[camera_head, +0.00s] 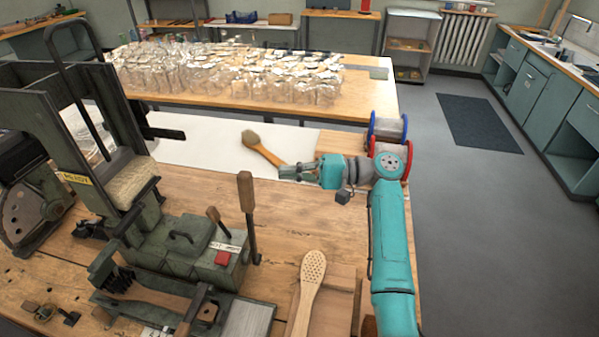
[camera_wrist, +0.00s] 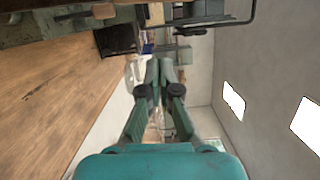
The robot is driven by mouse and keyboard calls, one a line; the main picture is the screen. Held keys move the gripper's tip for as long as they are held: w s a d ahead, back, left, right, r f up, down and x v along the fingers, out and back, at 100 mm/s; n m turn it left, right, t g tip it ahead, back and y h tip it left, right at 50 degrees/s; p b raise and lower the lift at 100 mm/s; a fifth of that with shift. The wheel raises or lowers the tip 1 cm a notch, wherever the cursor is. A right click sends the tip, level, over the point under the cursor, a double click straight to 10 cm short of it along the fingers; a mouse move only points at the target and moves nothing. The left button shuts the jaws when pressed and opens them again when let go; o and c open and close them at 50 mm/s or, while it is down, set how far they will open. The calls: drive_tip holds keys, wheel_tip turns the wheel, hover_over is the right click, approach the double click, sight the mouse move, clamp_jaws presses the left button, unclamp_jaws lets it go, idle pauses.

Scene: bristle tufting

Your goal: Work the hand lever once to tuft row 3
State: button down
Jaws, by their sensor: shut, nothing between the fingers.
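The green tufting machine (camera_head: 190,245) stands on the wooden bench at the left. An upright lever with a wooden handle (camera_head: 246,195) rises at its right side and looks like the hand lever. A paddle-shaped wooden brush body (camera_head: 309,285) with drilled holes lies on a wooden board at the front. No row marking is readable. My gripper (camera_head: 283,173) is shut and empty above the bench, apart from the lever and to its right, pointing left.
A brush with a tan tuft (camera_head: 260,145) lies on a white sheet behind my gripper. A blue spool and a red spool (camera_head: 390,152) stand by my arm. Several clear bags (camera_head: 230,75) cover the rear table.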

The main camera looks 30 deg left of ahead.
drive_tip(key=s+a, duration=0.3)
drive_tip(key=s, duration=0.3)
drive_tip(key=shift+a+r, duration=0.15)
drive_tip(key=shift+r, duration=0.1)
drive_tip(key=shift+s, duration=0.1)
